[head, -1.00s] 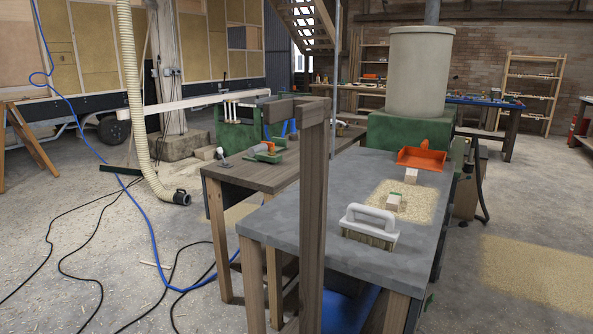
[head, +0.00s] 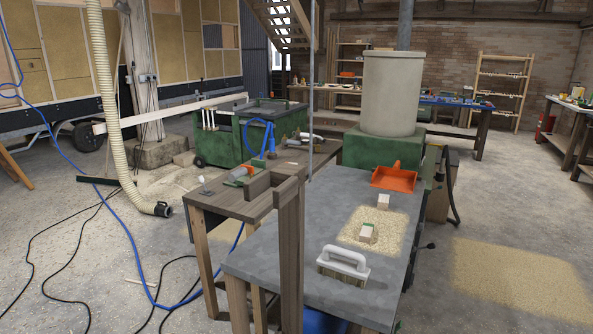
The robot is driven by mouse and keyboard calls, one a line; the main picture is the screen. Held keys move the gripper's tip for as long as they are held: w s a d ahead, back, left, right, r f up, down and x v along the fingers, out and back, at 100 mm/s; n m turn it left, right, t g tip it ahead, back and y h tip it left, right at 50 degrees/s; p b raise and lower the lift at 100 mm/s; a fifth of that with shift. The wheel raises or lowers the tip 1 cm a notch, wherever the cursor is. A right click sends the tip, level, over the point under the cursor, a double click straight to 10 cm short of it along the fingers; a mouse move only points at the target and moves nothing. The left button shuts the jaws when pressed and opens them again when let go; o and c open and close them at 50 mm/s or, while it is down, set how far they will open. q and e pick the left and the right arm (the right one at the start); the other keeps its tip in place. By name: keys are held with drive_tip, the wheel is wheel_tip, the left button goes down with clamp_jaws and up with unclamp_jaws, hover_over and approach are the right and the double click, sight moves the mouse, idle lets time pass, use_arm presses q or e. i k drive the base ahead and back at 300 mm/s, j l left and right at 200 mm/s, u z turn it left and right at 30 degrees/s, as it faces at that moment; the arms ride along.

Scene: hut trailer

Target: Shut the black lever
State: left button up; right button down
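I cannot make out for certain which part is the black lever. A small dark part (head: 430,246) sticks out from the right side of the grey-topped bench (head: 300,250); it is too small to tell whether it is a lever. A black hose (head: 452,200) hangs at the right of the green machine base (head: 355,150) under the beige cylinder (head: 393,95). Neither of my grippers is in view.
A wooden post (head: 290,255) stands close in front. On the bench are a white-handled brush (head: 343,263), wood blocks (head: 383,202), sawdust (head: 350,230) and an orange dustpan (head: 396,177). Cables and a blue hose (head: 130,235) cross the left floor. The right floor is mostly open.

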sight(432, 245)
drive_tip(key=l+z, duration=0.15)
drive_tip(key=z, duration=0.55)
drive_tip(key=i+l+z, duration=0.5)
drive_tip(key=i, duration=0.25)
drive_tip(key=i+l+z, duration=0.15)
drive_tip(key=i+z, duration=0.15)
drive_tip(key=i+l, duration=0.15)
drive_tip(key=i, duration=0.4)
